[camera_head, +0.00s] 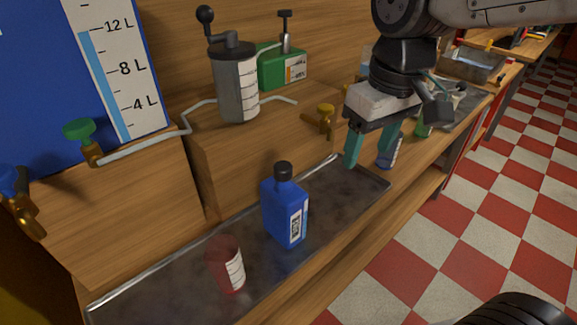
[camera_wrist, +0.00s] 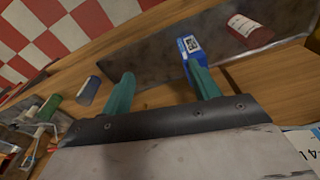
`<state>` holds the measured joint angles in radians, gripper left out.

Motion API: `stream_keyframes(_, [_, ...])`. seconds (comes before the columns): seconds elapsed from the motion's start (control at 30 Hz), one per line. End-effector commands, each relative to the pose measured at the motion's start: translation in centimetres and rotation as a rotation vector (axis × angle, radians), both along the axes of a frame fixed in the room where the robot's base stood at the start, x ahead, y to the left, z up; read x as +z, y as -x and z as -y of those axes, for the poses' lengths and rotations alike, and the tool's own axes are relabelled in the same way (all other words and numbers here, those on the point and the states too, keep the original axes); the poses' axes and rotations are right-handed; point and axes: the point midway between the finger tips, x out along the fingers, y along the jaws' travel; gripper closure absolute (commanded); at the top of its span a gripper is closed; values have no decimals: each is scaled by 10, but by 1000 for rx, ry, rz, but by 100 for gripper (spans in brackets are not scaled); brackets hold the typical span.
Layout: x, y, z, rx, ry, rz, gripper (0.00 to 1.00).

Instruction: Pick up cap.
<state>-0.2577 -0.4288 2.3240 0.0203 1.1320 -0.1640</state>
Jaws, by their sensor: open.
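The cap (camera_head: 283,172) is black and sits on top of an upright blue bottle (camera_head: 286,212) with a white label, standing in a metal tray. My gripper (camera_head: 369,156) has two teal fingers, apart and empty, above the tray's right end. It is to the right of the cap and a little higher in the picture, not touching it. In the wrist view, the blue bottle (camera_wrist: 187,48) shows just beyond the right finger of my gripper (camera_wrist: 160,69). The cap cannot be made out there; that finger hides part of the bottle.
A red translucent cup (camera_head: 226,265) stands in the metal tray (camera_head: 150,292) left of the bottle. A wooden box with a grey pump canister (camera_head: 236,85), bent pipes and a brass valve (camera_head: 322,120) rises behind. A blue cylinder (camera_head: 390,153) stands near my gripper.

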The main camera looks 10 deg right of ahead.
Motion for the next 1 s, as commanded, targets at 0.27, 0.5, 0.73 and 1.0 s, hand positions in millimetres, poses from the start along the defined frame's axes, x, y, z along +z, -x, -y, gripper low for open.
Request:
stream_keyframes(0.27, [-10, -66, -101, 313, -1, 0, 39])
stream_keyframes(0.5, [-24, -78, -127, 380, -2, 2, 39])
stream_keyframes(0.73, [-50, -82, -126, 378, -2, 1, 39])
stream_keyframes(1.0, [-87, -87, -125, 377, -2, 1, 39])
